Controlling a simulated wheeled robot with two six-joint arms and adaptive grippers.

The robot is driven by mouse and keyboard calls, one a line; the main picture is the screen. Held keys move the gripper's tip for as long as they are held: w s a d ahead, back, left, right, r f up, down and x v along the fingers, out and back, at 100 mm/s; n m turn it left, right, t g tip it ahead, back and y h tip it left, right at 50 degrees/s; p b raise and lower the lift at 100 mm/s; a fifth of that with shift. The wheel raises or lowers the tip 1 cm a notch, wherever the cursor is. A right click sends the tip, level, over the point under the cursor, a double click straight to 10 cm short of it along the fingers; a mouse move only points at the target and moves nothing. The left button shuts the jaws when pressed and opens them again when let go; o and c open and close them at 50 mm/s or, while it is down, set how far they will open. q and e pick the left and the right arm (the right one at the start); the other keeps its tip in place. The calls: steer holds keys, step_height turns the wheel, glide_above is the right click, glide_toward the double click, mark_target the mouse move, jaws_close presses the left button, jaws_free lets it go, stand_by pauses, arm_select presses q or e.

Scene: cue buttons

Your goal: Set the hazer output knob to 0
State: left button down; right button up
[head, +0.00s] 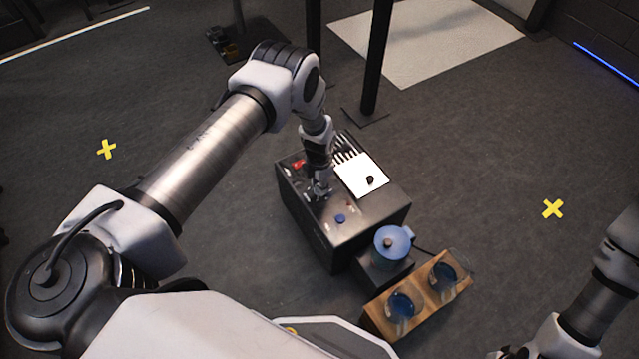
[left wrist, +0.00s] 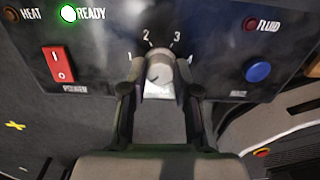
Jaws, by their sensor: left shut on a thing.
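The hazer (head: 335,235) is a black box on the floor in the head view. Its round grey output knob (left wrist: 159,68) shows in the left wrist view, with the printed numbers 1, 2, 3 and 4 around it. My left gripper (head: 320,190) is over the hazer's panel; in the left wrist view its fingers (left wrist: 160,82) are shut on the knob from both sides. The pointer's direction is not clear, and the fingers hide part of the scale. Only part of my right arm shows at the lower right, without a clear gripper.
A red power switch (left wrist: 58,66) is left of the knob; a blue button (left wrist: 258,71) is right. The READY lamp (left wrist: 68,13) glows; the HEAT lamp (left wrist: 11,14) looks dim. A blue-lidded container (head: 392,243) and a wooden block with blue cups (head: 418,298) stand close by.

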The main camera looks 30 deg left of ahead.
arm_select(q)
steer(key=c, duration=0.9)
jaws_free()
steer(key=shift+o, duration=0.2)
step_height(320, 180, up, 12)
steer(key=shift+s+f, duration=0.1)
